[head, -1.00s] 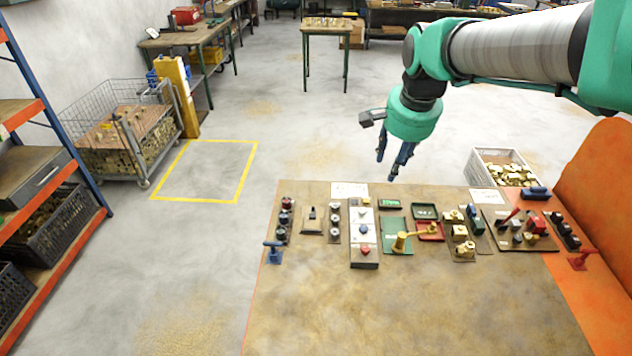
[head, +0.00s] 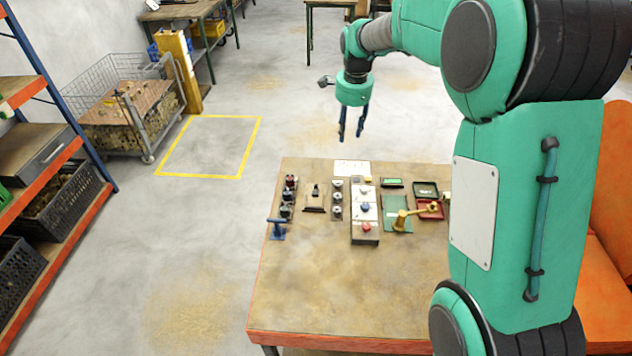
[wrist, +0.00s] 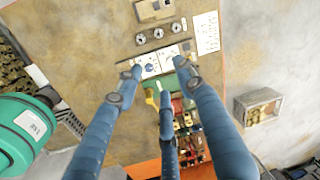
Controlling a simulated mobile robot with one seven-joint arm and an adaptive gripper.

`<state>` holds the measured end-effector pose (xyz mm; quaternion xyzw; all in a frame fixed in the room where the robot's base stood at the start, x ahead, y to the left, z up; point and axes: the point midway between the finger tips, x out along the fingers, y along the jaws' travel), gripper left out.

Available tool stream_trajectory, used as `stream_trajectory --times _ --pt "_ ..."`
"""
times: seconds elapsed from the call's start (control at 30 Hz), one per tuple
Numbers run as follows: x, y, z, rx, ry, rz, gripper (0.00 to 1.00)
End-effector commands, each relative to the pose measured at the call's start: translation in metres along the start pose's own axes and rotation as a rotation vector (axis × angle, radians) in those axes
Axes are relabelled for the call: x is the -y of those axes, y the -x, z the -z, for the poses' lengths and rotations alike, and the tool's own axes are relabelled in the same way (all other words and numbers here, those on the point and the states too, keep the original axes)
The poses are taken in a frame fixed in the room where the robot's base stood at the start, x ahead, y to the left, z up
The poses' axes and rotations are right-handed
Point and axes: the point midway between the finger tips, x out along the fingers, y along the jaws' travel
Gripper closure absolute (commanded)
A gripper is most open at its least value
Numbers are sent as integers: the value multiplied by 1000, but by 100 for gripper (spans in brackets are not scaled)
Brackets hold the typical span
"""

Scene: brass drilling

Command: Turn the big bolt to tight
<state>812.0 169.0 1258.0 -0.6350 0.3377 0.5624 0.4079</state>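My gripper (head: 351,136) hangs in the air just beyond the bench's far edge, fingers pointing down. Its blue fingers are apart with nothing between them; the wrist view also shows them spread (wrist: 160,78). A bit of brass also shows beside the fingers in the wrist view (wrist: 150,97). I cannot tell which piece is the big bolt.
The bench (head: 310,290) has a clear front. Along its back stand a panel with blue and red knobs (head: 365,238), round dials (head: 337,200), dark red knobs (head: 289,197) and a blue clamp-like piece (head: 277,228). A crate (wrist: 258,105) stands on the floor beyond the bench.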

Motion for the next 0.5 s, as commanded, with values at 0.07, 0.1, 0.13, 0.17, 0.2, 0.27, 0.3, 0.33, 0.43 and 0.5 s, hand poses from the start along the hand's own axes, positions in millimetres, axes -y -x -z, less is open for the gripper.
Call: stream_trajectory --times 0.07,0.1,0.13,0.17,0.2,0.27,0.3,0.33,0.43,0.5 --pt "14 -19 -3 4 -36 -15 61" --pt "21 -28 -5 6 -55 -21 61" --pt "26 -34 -6 7 -69 -24 61" --pt "30 -41 -8 8 -84 -30 61" --pt "37 -50 -10 9 -103 -35 61" --pt "46 -64 -12 11 -133 -44 61" --pt "51 -72 -14 11 -152 -50 61" --pt "55 -80 -16 12 -167 -55 61" --pt "68 -104 -22 13 -216 -70 61" --pt "76 -122 -26 13 -249 -82 61"
